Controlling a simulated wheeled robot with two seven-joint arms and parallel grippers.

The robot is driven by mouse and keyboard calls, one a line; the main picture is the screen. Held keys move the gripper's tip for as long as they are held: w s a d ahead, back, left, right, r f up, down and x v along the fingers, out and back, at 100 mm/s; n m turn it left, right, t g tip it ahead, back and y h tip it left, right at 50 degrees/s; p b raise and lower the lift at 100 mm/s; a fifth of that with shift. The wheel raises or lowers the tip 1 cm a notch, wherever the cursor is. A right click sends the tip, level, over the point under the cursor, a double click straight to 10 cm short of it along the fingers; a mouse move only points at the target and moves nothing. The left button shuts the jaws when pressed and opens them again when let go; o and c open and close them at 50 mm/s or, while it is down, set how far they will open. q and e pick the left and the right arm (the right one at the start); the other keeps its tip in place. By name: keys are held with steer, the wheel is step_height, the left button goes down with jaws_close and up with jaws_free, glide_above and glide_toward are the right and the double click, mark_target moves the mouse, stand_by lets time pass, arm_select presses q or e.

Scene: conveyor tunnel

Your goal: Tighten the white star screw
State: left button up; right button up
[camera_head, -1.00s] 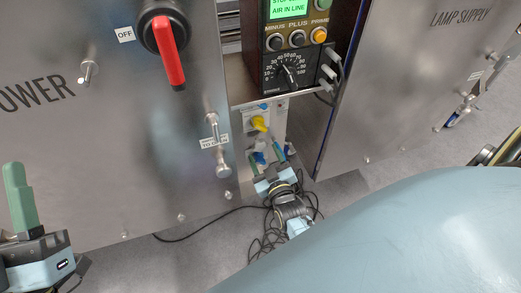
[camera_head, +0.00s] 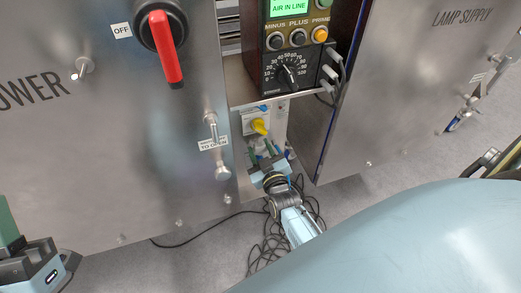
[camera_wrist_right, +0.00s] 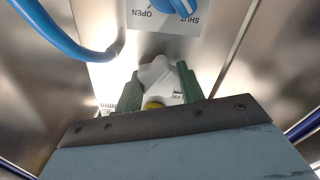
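The white star screw (camera_wrist_right: 157,76) shows in the right wrist view as a pale lobed knob on the metal panel. My right gripper (camera_wrist_right: 160,88) has its two green fingers apart, one on each side of the knob. I cannot tell whether they press on it. In the head view my right gripper (camera_head: 262,152) points into the gap between the cabinets, at the low panel under the pump; the screw is hidden there. My left gripper (camera_head: 12,232) is at the bottom left edge, partly cut off, with one green finger showing.
A yellow knob (camera_head: 259,126) sits above my right gripper. A blue knob (camera_wrist_right: 175,5) with a shut/open label and a blue hose (camera_wrist_right: 65,38) are near the screw. The power cabinet (camera_head: 100,150) and lamp supply cabinet (camera_head: 410,90) flank the gap. Black cables (camera_head: 265,240) lie on the floor.

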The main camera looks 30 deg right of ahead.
steer(key=shift+c, duration=0.7)
